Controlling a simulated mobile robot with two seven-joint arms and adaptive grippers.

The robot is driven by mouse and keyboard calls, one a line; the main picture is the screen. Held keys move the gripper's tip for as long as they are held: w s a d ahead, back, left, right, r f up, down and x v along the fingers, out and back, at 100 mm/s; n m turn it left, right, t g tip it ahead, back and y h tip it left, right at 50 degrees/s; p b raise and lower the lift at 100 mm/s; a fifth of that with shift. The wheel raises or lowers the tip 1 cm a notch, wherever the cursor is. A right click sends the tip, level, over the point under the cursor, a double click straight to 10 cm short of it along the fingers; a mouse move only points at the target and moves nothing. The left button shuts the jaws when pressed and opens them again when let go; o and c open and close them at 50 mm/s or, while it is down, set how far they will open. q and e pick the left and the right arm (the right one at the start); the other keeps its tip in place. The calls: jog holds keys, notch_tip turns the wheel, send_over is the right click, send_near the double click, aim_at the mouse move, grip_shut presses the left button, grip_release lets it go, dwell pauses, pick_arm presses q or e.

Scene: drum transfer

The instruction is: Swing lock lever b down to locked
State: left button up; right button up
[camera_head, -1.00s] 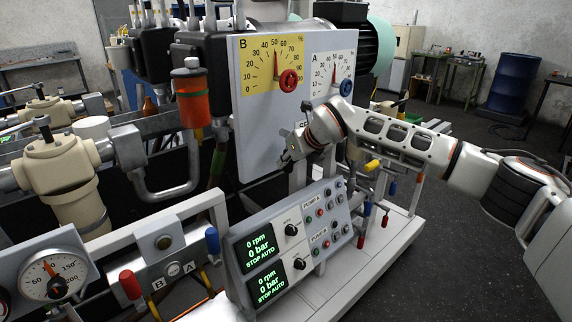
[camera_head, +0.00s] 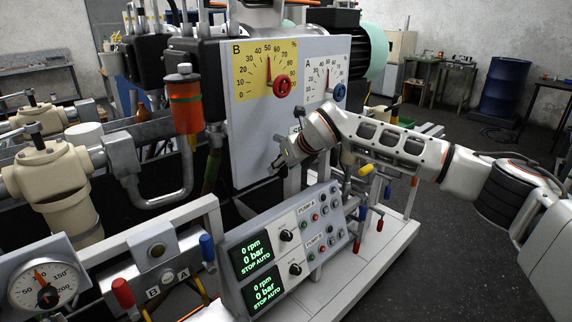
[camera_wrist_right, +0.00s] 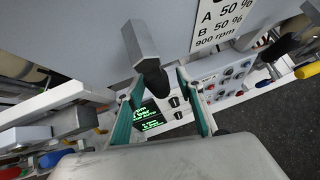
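The B/A plate (camera_head: 167,284) is at the lower left of the head view. A red-handled lever (camera_head: 122,293) stands upright by its B, and a blue-handled lever (camera_head: 207,248) stands by its A. Neither carries a readable lock mark, so I cannot tell which part is lock lever b. My right gripper (camera_head: 279,162) is at the lower right of the upright gauge panel (camera_head: 255,135). In the right wrist view its two teal-lined fingers (camera_wrist_right: 158,88) are apart. A grey bar with a black end (camera_wrist_right: 139,42) reaches between the fingertips; contact is unclear. My left gripper is out of view.
The pump console (camera_head: 287,238) with two green-lit screens is below my right gripper. Yellow, blue and red handles (camera_head: 367,169) stand close to the right forearm. A grey pipe (camera_head: 160,200) and the orange canister (camera_head: 185,105) are left of the panel.

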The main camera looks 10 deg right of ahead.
jog(key=v, duration=1.2)
